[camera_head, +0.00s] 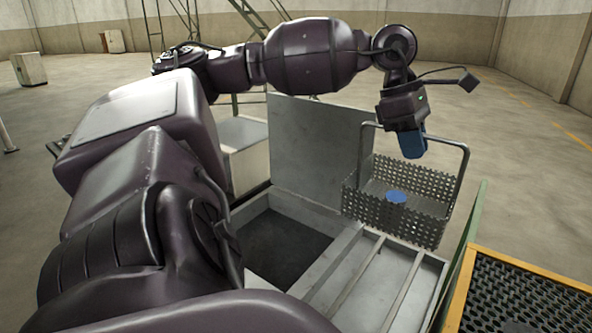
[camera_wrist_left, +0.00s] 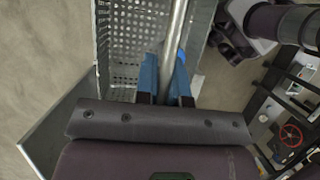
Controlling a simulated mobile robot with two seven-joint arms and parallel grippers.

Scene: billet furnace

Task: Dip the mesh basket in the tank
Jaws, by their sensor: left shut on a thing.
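The mesh basket (camera_head: 395,214) is a grey perforated box with a tall loop handle (camera_head: 461,180). It looks upright, over or beside the railed section right of the tank opening; its height is hard to tell. My left gripper (camera_head: 411,148), with blue fingers, is shut on the handle's top bar. In the left wrist view the fingers (camera_wrist_left: 166,76) lie on both sides of the bar, with the basket's mesh (camera_wrist_left: 122,45) beyond. The tank (camera_head: 255,212) has a pale rim and a dark open interior, left of the basket. My right gripper does not show.
A tall grey panel (camera_head: 318,150) stands behind the tank. Rails (camera_head: 360,272) cross the section to its right. A yellow-edged black grating (camera_head: 525,300) and a green edge (camera_head: 464,240) lie at the right. A blue disc (camera_head: 397,196) shows at the basket.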

